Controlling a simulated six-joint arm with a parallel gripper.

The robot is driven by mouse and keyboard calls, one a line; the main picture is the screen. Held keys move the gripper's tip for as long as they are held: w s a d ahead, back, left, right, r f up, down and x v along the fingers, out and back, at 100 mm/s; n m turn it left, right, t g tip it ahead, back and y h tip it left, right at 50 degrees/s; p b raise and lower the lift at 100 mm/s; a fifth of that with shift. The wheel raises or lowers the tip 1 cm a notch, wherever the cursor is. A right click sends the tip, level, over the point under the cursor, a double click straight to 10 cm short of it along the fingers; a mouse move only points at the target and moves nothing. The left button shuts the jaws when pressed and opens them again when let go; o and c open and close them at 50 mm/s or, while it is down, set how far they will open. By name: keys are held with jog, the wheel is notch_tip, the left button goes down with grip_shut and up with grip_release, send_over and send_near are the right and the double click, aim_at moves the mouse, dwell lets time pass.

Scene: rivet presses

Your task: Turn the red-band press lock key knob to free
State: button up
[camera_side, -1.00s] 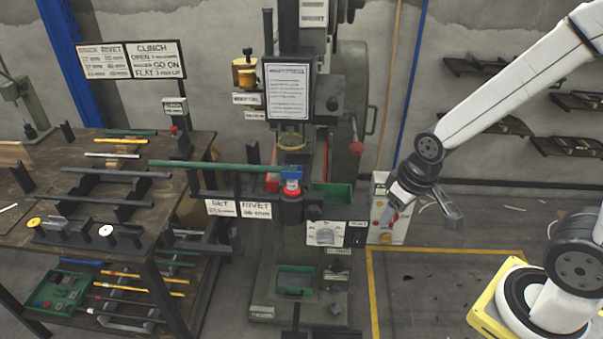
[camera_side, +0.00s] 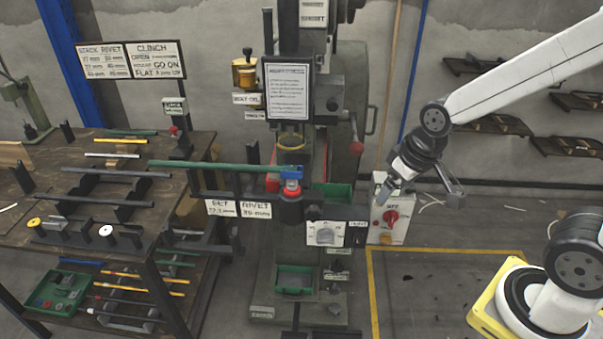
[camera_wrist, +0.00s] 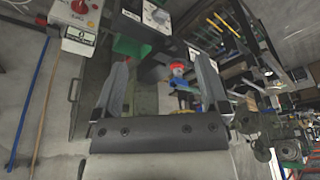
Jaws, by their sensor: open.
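The press (camera_side: 290,222) has a red band (camera_side: 290,189) below a blue piece; the band also shows in the wrist view (camera_wrist: 180,72). A white plate with a grey knob (camera_side: 326,235) is on its front and shows in the wrist view (camera_wrist: 157,16). A red knob (camera_side: 391,217) sits on a white box right of the press and at the wrist view's top left (camera_wrist: 80,7). I cannot read which is the lock key knob, or its setting. My gripper (camera_side: 388,194) is open and empty, above the box in the side picture; its fingers are spread in the wrist view (camera_wrist: 160,58).
A workbench (camera_side: 190,150) with rods and racks stands left of the press. A long green bar (camera_side: 215,166) reaches across from the bench to the press. Wall shelves (camera_side: 500,124) hang at the right. The floor inside the yellow line is mostly clear.

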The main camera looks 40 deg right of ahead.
jog(key=w+d+f+m+t+h, duration=0.2)
jog(key=w+d+m+t+h, duration=0.25)
jog(key=w+d+t, duration=0.35)
jog(key=s+d+r+m+t+h, duration=0.15)
jog(key=d+m+h, duration=0.25)
jog(key=d+h, duration=0.55)
jog(key=y, duration=0.1)
send_near(387, 243)
jog(key=x, duration=0.2)
jog(key=shift+r, duration=0.1)
jog(key=shift+w+d, duration=0.1)
jog(key=shift+w, duration=0.05)
jog(key=shift+x, duration=3.75)
